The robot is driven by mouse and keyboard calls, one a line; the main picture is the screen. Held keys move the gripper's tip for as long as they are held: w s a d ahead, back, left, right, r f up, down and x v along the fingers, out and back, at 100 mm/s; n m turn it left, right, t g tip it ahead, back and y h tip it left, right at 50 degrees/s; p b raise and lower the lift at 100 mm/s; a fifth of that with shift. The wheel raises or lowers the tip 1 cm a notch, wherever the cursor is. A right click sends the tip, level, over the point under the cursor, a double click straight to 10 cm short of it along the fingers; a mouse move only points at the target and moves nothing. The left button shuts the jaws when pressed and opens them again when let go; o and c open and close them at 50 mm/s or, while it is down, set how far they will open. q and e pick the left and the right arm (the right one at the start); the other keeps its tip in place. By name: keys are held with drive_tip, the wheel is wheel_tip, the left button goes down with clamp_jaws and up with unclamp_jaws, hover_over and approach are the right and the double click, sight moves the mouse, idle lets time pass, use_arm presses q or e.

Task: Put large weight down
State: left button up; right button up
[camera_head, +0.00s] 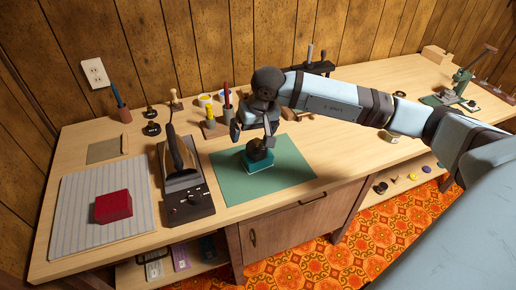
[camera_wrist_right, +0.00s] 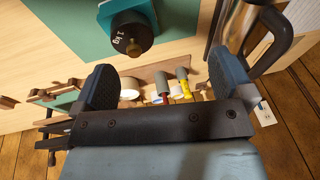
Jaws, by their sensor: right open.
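The large weight is a black rounded weight with a knob (camera_head: 258,150), standing on a small teal block or folded cloth (camera_head: 259,165) on the green mat (camera_head: 293,174). In the right wrist view the weight (camera_wrist_right: 131,36) shows a "1 kg" mark and a brass-coloured knob, and the teal piece (camera_wrist_right: 128,8) lies under it. My right gripper (camera_head: 253,137) is just above the weight in the head view. In the right wrist view its fingers (camera_wrist_right: 162,70) are spread and empty, with the weight apart from them. My left gripper is not in view.
An iron (camera_head: 178,157) on a dark stand is left of the mat. Several upright tools and cups stand behind the mat. The bench's front edge is close to the mat.

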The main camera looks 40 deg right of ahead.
drive_tip(key=s+a+m+t+y, duration=0.45)
drive_tip(key=a+m+y, duration=0.35)
drive_tip(key=a+m, duration=0.5)
drive_tip(key=s+a+m+t+y, duration=0.4)
drive_tip(key=a+m+y, duration=0.55)
drive_tip(key=m, duration=0.65)
drive_tip(key=s+d+f+n+h, duration=0.2)
drive_tip(key=s+f+n+h, duration=0.2)
drive_tip(key=f+n, duration=0.3)
drive_tip(key=s+d+f+n+h, duration=0.3)
drive_tip(key=s+f+n+h, duration=0.2)
drive_tip(key=n, duration=1)
drive_tip(key=s+d+f+n+h, duration=0.3)
drive_tip(key=s+f+n+h, duration=0.2)
drive_tip(key=f+n, duration=0.4)
drive_tip(key=n+h, duration=0.1)
drive_tip(key=n, duration=0.1)
drive_tip(key=shift+f+n, duration=0.35)
drive_tip(key=shift+n, duration=0.05)
drive_tip(key=shift+d+r+g+h, duration=0.1)
drive_tip(key=shift+g+h, duration=0.15)
